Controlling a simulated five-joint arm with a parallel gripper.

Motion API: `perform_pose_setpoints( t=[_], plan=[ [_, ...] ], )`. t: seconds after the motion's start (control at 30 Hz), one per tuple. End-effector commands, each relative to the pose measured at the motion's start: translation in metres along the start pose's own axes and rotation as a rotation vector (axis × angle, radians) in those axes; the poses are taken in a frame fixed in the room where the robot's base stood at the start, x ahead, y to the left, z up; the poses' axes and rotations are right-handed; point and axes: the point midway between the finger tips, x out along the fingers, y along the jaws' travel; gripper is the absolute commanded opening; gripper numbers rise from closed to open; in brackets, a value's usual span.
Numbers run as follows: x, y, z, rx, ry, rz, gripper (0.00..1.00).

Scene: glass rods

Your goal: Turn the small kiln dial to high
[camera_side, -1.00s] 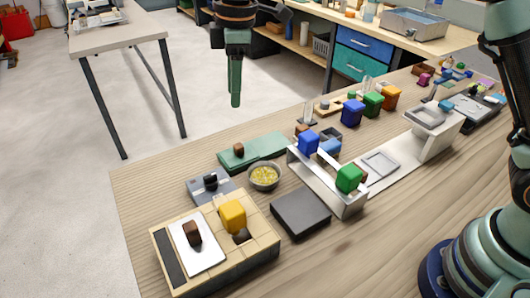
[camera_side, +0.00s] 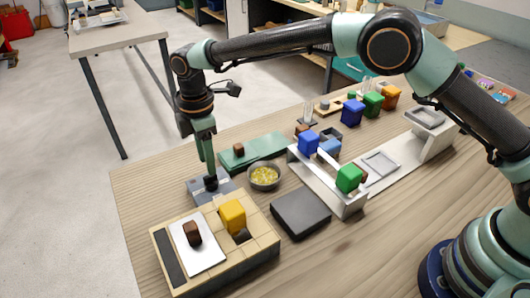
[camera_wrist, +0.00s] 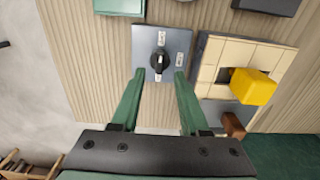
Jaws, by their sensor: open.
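The small kiln dial (camera_wrist: 158,61) is a black knob on a blue-grey plate (camera_wrist: 146,40) with small white labels around it. The label text is too small to read, and I cannot tell which one the knob points at. In the side view the plate (camera_side: 195,189) lies on the wooden table, with the knob partly hidden by my gripper (camera_side: 209,174). In the wrist view my gripper (camera_wrist: 159,77) is open, with its two green fingers on either side of the knob's near side. I cannot tell whether they touch it.
A beige brick block (camera_side: 262,250) with a yellow cube (camera_side: 232,216) and a white plate (camera_side: 208,254) stands just in front of the dial. A bowl of yellow bits (camera_side: 264,177) and a green board (camera_side: 265,147) are close by. A dark slab (camera_side: 300,214) lies to the right.

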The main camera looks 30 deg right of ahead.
Motion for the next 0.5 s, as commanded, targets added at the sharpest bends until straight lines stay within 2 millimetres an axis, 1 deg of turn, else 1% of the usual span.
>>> perform_pose_setpoints(
  t=[0.03,0.2,0.33,0.5],
  plan=[
    [0.010,0.000,0.000,0.000,-0.002,-0.003,0.45],
    [0.031,0.000,0.000,0.001,-0.001,-0.002,0.45],
    [0.038,0.000,0.000,0.001,0.000,0.000,0.45],
    [0.041,0.000,0.000,0.001,0.000,0.000,0.45]
  ],
)
